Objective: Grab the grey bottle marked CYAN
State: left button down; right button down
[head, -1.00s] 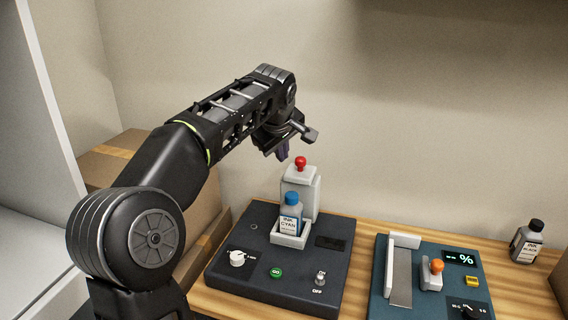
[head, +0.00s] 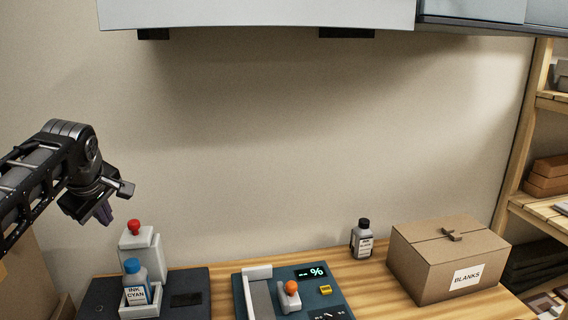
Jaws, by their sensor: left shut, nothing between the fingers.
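The grey bottle marked CYAN (head: 136,292) has a blue cap and a white label reading INK CYAN. It stands upright in a white holder (head: 140,310) on the dark machine at the lower left. My left gripper (head: 104,216) hangs above and to the left of the bottle, near the red-knobbed white post, apart from both. It is shut and empty. My right gripper is not in view.
A white post with a red knob (head: 135,228) rises behind the bottle. A blue device (head: 325,302) with an orange knob stands to the right. A black-capped bottle (head: 362,240) and a BLANKS box (head: 446,260) are further right. A cabinet (head: 250,12) overhangs above.

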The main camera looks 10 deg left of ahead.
aim_at(136, 279)
jog(key=k+l, duration=0.75)
jog(key=k, duration=0.1)
